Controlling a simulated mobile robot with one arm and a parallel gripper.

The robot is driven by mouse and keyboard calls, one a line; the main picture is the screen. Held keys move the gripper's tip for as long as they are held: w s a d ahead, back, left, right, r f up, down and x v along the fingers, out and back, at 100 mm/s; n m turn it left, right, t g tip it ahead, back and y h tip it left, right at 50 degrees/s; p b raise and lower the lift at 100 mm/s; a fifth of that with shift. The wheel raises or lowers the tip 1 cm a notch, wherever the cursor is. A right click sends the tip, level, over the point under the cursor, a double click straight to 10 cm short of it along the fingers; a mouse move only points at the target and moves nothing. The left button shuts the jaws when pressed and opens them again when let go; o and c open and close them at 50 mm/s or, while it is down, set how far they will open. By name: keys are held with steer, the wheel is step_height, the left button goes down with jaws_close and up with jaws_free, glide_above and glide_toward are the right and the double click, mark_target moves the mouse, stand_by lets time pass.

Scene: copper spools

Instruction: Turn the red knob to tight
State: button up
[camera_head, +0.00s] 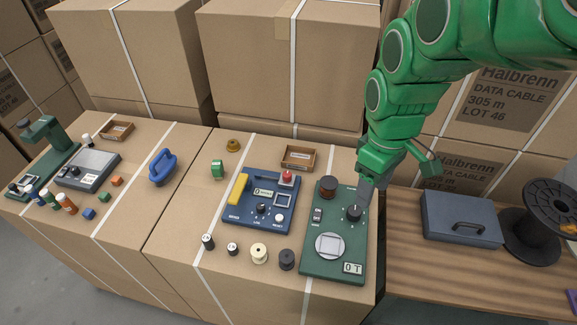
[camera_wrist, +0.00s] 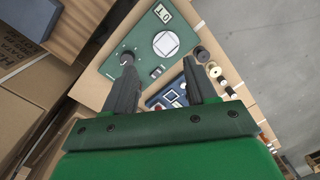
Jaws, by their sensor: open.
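A green panel (camera_head: 334,263) lies on the cardboard box top, with a black knob (camera_head: 354,214), a dark reddish-brown round part (camera_head: 328,187), a small switch and a pale round plate. My gripper (camera_head: 364,198) is over the panel's right side, pointing down, its fingers close to the black knob. In the wrist view, my gripper (camera_wrist: 158,62) is open, and one finger covers part of a dark knob (camera_wrist: 127,57); I cannot tell whether they touch. A blue device (camera_head: 258,202) to the left has a red-topped button (camera_head: 287,177) and small knobs. No plainly red knob or "tight" mark is legible.
Several small spools (camera_head: 259,253) stand in front of the blue device. A wooden tray (camera_head: 298,158) lies behind it. To the right, a grey case (camera_head: 460,218) and a large black reel (camera_head: 548,205) sit on a wooden surface. Stacked cartons (camera_head: 290,65) close off the back.

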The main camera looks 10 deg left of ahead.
steer(key=w+a+f+n, duration=0.4)
steer(key=w+a+n, duration=0.3)
steer(key=w+a, duration=0.25)
steer(key=n+t, duration=0.1)
steer(key=n, duration=0.7)
glide_toward(287, 174)
steer(key=shift+s+d+f, duration=0.1)
steer(key=shift+s+d, duration=0.05)
steer(key=shift+d, duration=0.2)
steer(key=shift+w+a+f+n, duration=0.25)
steer(key=shift+a+f+n, duration=0.05)
steer(key=shift+f, duration=3.9)
steer(key=shift+c, duration=0.2)
steer(key=c, duration=1)
